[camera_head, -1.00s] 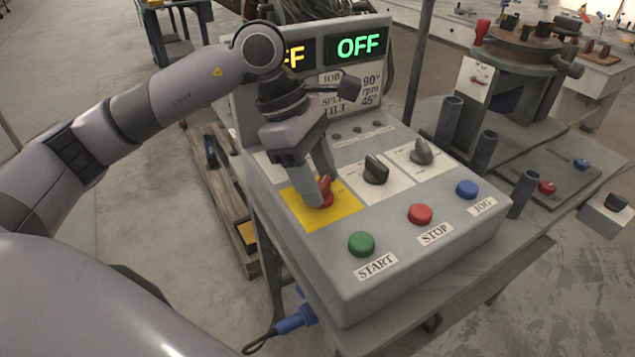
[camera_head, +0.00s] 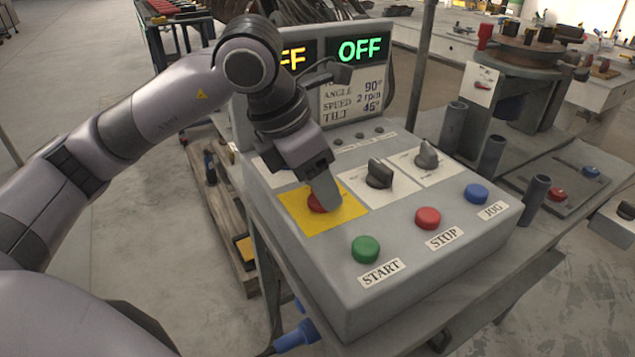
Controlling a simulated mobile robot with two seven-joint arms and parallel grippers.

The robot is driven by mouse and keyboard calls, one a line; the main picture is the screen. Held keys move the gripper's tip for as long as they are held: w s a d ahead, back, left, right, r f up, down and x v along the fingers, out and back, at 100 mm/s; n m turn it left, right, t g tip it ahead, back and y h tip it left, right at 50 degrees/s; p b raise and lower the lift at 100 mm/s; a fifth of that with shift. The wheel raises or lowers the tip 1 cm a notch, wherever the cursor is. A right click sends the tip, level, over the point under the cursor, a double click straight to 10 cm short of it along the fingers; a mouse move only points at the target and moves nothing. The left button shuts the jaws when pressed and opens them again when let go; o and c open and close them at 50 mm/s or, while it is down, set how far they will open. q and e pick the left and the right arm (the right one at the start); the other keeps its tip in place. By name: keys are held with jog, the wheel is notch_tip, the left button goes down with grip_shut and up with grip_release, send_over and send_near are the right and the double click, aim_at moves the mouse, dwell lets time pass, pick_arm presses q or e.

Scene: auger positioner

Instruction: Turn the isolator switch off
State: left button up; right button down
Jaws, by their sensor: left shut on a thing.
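The isolator switch (camera_head: 317,204) is a red knob on a yellow plate (camera_head: 300,222) at the left of the sloping grey control panel. My left gripper (camera_head: 326,200) is over the plate, shut on the red switch, and its fingers hide most of it. Only a bit of red shows below the fingers, so I cannot read the knob's angle. Two displays stand at the back: the right one (camera_head: 360,49) shows OFF in green, and the left one (camera_head: 292,59) shows orange letters, partly hidden by my arm. My right gripper is not in view.
Green START (camera_head: 365,249), red STOP (camera_head: 428,218) and blue JOG (camera_head: 476,194) buttons line the front. Dark upright tubes (camera_head: 492,155) stand right of the panel.

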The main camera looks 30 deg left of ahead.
pick_arm(q)
jog(key=shift+n, duration=0.6)
jog(key=o, duration=1)
jog(key=shift+o, duration=0.2)
jog(key=shift+r, duration=0.1)
jog(key=v, duration=0.7)
jog(key=shift+p, duration=0.3)
jog(key=shift+s+d, duration=0.1)
